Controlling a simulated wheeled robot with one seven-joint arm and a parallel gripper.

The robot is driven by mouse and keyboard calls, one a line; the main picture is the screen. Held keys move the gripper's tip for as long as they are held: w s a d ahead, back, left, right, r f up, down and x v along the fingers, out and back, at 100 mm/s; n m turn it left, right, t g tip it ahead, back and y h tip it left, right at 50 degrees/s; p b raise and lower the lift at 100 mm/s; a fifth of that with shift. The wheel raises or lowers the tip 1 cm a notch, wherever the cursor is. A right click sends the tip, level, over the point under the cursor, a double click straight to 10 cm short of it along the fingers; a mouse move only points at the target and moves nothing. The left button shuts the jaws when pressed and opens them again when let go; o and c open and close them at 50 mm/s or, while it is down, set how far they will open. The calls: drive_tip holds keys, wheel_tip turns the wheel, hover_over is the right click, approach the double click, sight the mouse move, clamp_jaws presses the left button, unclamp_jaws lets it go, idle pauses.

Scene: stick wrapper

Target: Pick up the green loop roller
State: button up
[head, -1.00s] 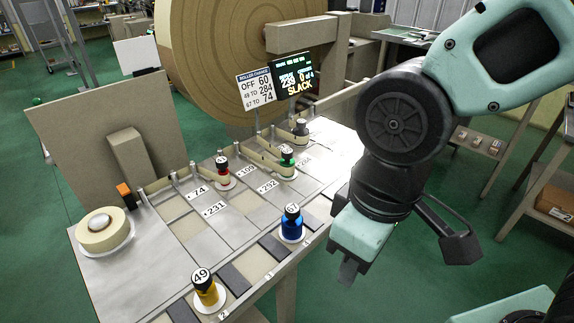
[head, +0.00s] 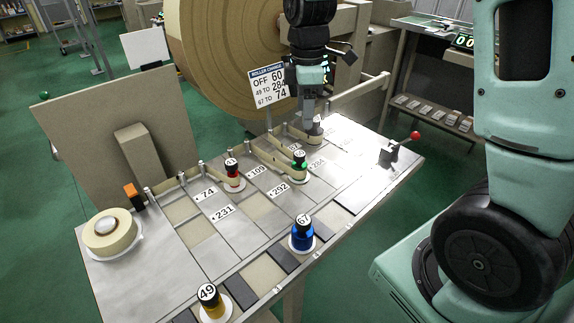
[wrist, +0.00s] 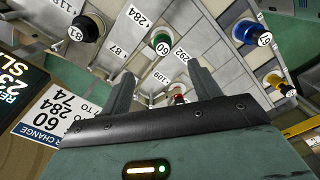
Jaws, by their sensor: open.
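The green loop roller (head: 299,162) stands upright on a white disc near the table's middle, with a tan strip running to it. In the wrist view the green roller (wrist: 161,42), its dark top marked 60, shows beyond the fingers, left of centre. My gripper (head: 309,112) points down over the back of the table, behind the green roller and above a dark-topped roller (head: 316,127). In the wrist view my gripper's two fingers (wrist: 161,82) are spread apart with nothing between them. The gripper is apart from the green roller.
A red roller (head: 232,175) stands left of the green one; a blue roller (head: 302,235) and a yellow roller (head: 210,302) stand along the front. A sign (head: 271,86) and a large tan reel (head: 215,60) are behind. A red-knobbed lever (head: 413,136) is at right.

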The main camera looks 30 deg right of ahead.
approach(299, 164)
drive_tip(key=f, duration=0.2)
drive_tip(key=d+f, duration=0.1)
drive_tip(key=f, duration=0.2)
drive_tip(key=shift+w+d+f+p, duration=0.1)
drive_tip(key=shift+w+f+p, duration=0.1)
drive_tip(key=shift+p, duration=0.15)
drive_tip(key=shift+w+a+f+p, duration=0.1)
drive_tip(key=shift+a+f+p, duration=0.15)
drive_tip(key=shift+f, duration=1.1)
drive_tip(key=shift+a+f+p, duration=0.15)
drive_tip(key=shift+f+p, duration=0.1)
drive_tip(key=shift+f, duration=1.05)
drive_tip(key=c, duration=1.1)
